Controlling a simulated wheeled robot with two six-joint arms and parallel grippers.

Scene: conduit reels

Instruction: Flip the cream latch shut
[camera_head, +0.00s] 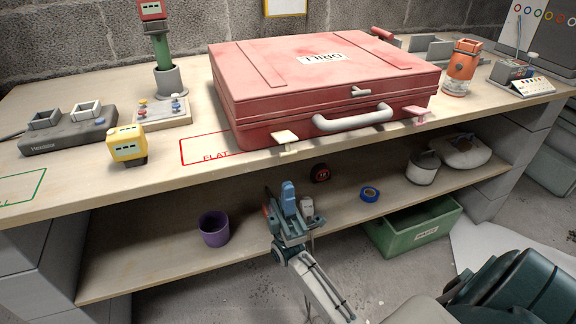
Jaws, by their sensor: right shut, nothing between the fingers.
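A red case (335,80) lies on the workbench with its lid down. Its grey handle (352,118) faces the front. The cream latch (285,138) is at the left of the case's front and sticks outward, tilted out from the case. A pink latch (417,112) is at the right of the front and also sticks out. My right gripper (278,192) is shut and empty, below and in front of the cream latch, apart from it, in front of the lower shelf. My left gripper is not in view.
The bench edge (220,172) runs beneath the latch. A yellow meter (127,145) stands left of the case; an orange canister (461,68) stands right of it. The shelf below holds a purple cup (214,229), blue tape (370,194) and a tape measure (320,173). A green bin (412,228) is lower right.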

